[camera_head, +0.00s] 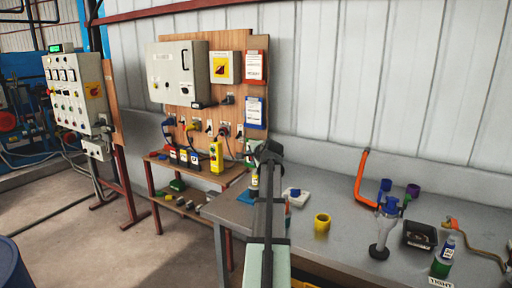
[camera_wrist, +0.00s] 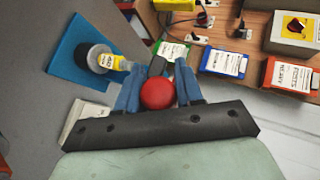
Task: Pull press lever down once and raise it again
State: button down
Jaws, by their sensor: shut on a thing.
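A round red knob (camera_wrist: 158,93), which looks like the end of the press lever, sits between the two blue fingers of my gripper (camera_wrist: 158,88) in the wrist view. The fingers are shut on it from both sides. The rest of the lever and the press body cannot be made out. In the head view my arm and gripper (camera_head: 268,152) reach out over the bench's left part, and they hide the knob and lever there.
The grey bench (camera_head: 340,240) holds a yellow cup (camera_head: 322,222), an orange bent pipe (camera_head: 361,178), a dark box (camera_head: 420,235) and a green bottle (camera_head: 443,258) on the right. A wooden panel (camera_head: 235,100) with switches stands behind. In the wrist view, a bottle (camera_wrist: 97,58) stands near the gripper's left.

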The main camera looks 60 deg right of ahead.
notch_tip(320, 180, down, 7)
jog(key=a+n+t+h, duration=0.1)
jog(key=a+n+h, duration=0.1)
jog(key=h, duration=0.1)
dwell(0.6)
jog(key=c, duration=0.8)
grip_release()
jog(key=v, duration=1.3)
jog(key=shift+s+a, duration=0.2)
jog(key=shift+s, duration=0.15)
